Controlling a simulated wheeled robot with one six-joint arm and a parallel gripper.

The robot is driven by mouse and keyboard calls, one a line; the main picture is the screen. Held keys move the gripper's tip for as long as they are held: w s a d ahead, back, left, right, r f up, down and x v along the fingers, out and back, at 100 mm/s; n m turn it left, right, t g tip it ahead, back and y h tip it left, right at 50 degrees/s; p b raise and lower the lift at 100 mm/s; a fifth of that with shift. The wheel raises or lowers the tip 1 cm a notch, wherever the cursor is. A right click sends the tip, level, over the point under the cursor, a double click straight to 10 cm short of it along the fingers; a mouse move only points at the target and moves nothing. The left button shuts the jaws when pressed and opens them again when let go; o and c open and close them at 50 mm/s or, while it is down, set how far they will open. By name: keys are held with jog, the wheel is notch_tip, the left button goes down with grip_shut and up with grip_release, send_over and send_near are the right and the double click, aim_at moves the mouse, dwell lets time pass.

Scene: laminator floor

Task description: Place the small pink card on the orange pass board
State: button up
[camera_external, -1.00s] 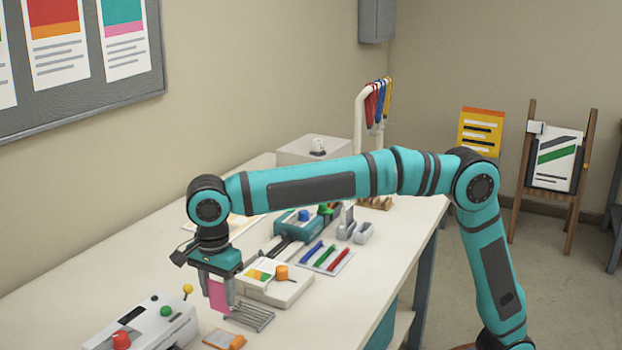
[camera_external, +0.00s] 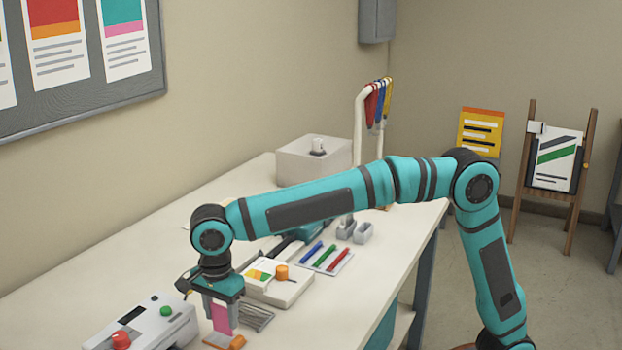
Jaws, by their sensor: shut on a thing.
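My gripper (camera_external: 222,314) is shut on the small pink card (camera_external: 221,318), which hangs upright between the fingers. The card's lower edge is close above or at the orange pass board (camera_external: 238,342), a small flat piece with a pale part beside it near the bottom of the picture. I cannot tell whether the card touches the board. The gripper and card hide part of the board.
A white laminator-like machine (camera_external: 140,326) with red and green knobs stands to the left. A wire rack (camera_external: 257,318) is close on the right. A white box with an orange knob (camera_external: 275,283) and a tray of coloured pens (camera_external: 325,257) lie behind.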

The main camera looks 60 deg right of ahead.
jog(key=shift+f, duration=0.45)
jog(key=o, duration=0.9)
jog(key=shift+o, duration=0.2)
notch_tip(320, 180, up, 13)
jog(key=shift+f, duration=0.1)
jog(key=shift+r, duration=0.25)
